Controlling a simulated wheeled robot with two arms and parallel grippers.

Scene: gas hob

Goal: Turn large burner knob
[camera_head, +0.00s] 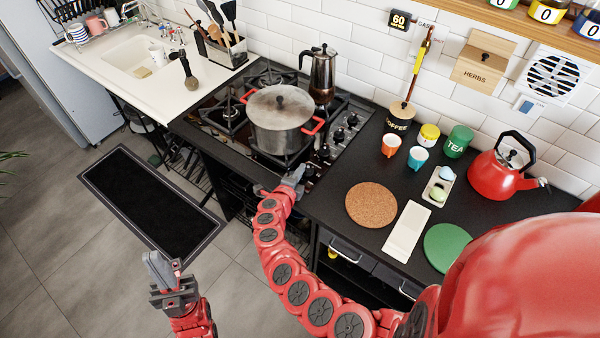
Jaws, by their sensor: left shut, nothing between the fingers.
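The gas hob (215,112) has a column of dark knobs (339,135) along its right side. The knobs nearest the front are partly hard to make out, and I cannot tell which one is the large burner knob. My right gripper (296,174) is at the hob's front right, just in front of the lowest knobs; its fingers are too small to show whether they are open or shut, or whether they touch a knob. My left gripper (156,268) is shut and empty, low over the floor at the left, well away from the hob.
A steel pot (279,125) with red handles stands on the hob, with a moka pot (320,75) behind it. To the right are a cork mat (371,205), a white spoon rest (407,229), cups, jars and a red kettle (500,172). A utensil holder (222,52) stands at the back left.

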